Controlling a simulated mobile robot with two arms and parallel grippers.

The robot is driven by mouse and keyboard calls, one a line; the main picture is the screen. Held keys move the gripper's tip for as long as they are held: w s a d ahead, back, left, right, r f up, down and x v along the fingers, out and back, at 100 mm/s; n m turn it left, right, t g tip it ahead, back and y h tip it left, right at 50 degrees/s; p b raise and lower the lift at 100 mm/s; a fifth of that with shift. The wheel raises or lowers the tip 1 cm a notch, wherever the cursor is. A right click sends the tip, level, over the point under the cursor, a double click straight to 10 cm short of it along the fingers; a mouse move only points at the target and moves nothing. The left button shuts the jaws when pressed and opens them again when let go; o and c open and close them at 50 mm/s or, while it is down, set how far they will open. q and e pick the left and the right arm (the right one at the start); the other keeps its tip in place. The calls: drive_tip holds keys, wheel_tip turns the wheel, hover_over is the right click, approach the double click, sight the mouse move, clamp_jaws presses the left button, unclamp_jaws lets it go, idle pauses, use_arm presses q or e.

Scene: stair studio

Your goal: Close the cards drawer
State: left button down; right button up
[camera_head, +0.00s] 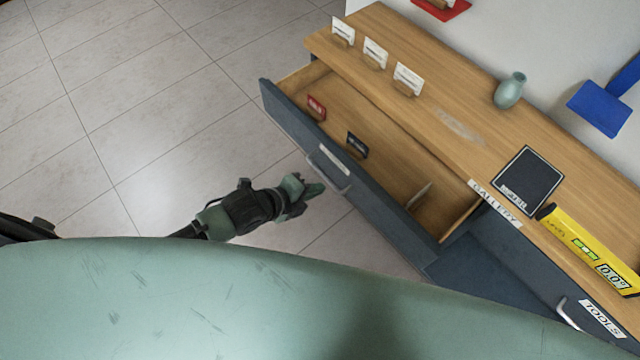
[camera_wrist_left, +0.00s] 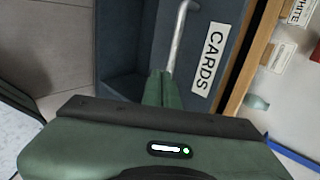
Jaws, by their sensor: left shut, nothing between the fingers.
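The cards drawer (camera_head: 380,213) stands pulled out of the wooden-topped cabinet in the head view, its inside open to view. Its dark blue-grey front has a metal bar handle (camera_head: 338,187) and a white label, which reads CARDS (camera_wrist_left: 208,58) in the left wrist view. The handle also shows there (camera_wrist_left: 178,38). My left gripper (camera_head: 318,189) is shut and empty in front of the drawer front, its tips close beside the handle. I cannot tell whether they touch. The closed fingers also show in the left wrist view (camera_wrist_left: 159,90). My right gripper is not in view.
Inside the drawer are a red card (camera_head: 316,108), a dark card (camera_head: 357,145) and a pale card (camera_head: 419,196). White cards in holders, a green vase (camera_head: 510,90), a black panel (camera_head: 527,181) and a yellow level (camera_head: 590,250) are on the cabinet top. The tiled floor at left is clear.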

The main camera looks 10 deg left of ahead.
use_arm(q)
drive_tip(key=shift+w+d+f, duration=0.2)
drive_tip(key=shift+w+d, duration=0.3)
drive_tip(key=shift+w, duration=0.2)
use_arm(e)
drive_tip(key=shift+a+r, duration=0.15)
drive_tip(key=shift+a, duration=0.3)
use_arm(q)
drive_tip(key=shift+w+d, duration=0.1)
drive_tip(key=b, duration=0.6)
hover_over(371, 159)
drive_tip(key=shift+s+a+f, duration=0.1)
drive_tip(key=shift+s+a, duration=0.2)
drive_tip(key=shift+s, duration=0.1)
drive_tip(key=shift+w+d, duration=0.25)
drive_tip(key=shift+w, duration=0.1)
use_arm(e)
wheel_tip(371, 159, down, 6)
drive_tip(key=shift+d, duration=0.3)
use_arm(q)
drive_tip(key=shift+r, duration=0.3)
